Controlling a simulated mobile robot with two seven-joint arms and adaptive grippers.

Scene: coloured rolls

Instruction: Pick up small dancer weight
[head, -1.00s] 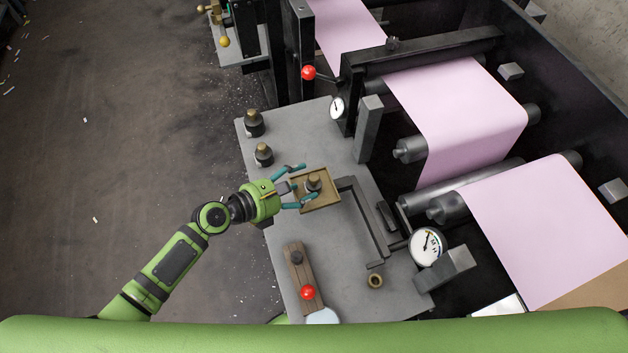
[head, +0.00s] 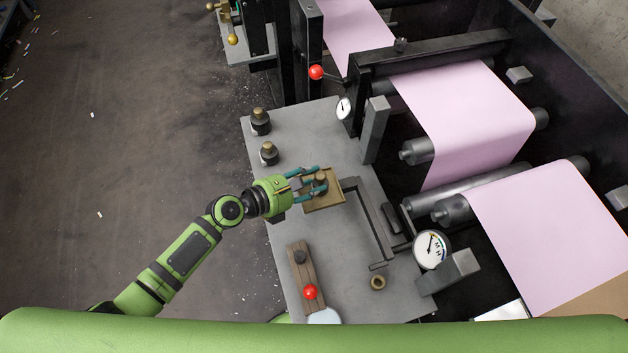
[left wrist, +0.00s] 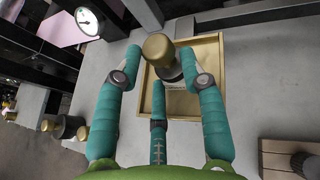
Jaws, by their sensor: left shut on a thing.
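The small dancer weight (head: 321,179), a dark body with a brass-coloured knob, stands in a shallow tan tray (head: 326,205) on the grey table. It also shows in the left wrist view (left wrist: 162,58), with the tray's rim (left wrist: 222,60) around it. My left gripper (head: 318,182) is shut on the weight, its teal fingers around it; in the left wrist view the fingers (left wrist: 168,75) come at it from both sides and below. The weight's lower part is partly hidden by the fingers. I cannot tell whether it is clear of the tray floor. My right gripper is not in view.
Two other dark weights with brass tops (head: 260,122) (head: 269,154) stand at the table's left edge.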

